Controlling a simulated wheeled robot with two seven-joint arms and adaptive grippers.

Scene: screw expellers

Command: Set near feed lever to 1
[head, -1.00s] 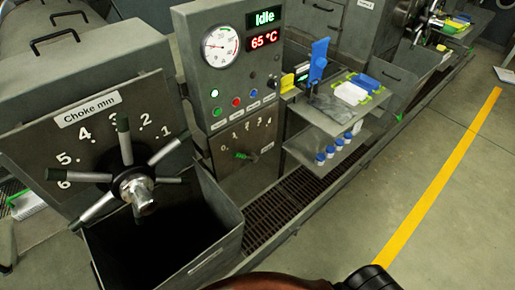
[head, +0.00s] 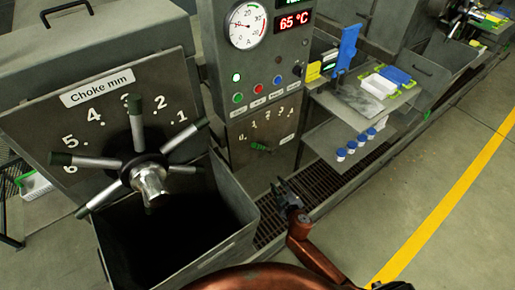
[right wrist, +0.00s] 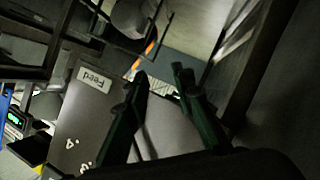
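The near feed lever (head: 259,148) has a green knob and sits on the grey panel below the gauge and buttons. Small numbers 0 to 4 arc above it, and the knob lies toward the left, low end; its exact setting is too small to read. My right gripper (head: 285,188) is in front of and below this panel, apart from the lever and empty. In the right wrist view its two fingers (right wrist: 162,80) are spread apart. That view shows the panel's "Feed" label (right wrist: 95,79) upside down; the lever is not visible there. My left gripper is out of view.
The choke handwheel (head: 145,170) with several spokes juts out at left above an open dark bin (head: 235,245). Shelves (head: 350,130) with a blue tool, trays and blue-capped jars stand right of the panel. A floor grating (head: 275,225) lies below; open floor is at right.

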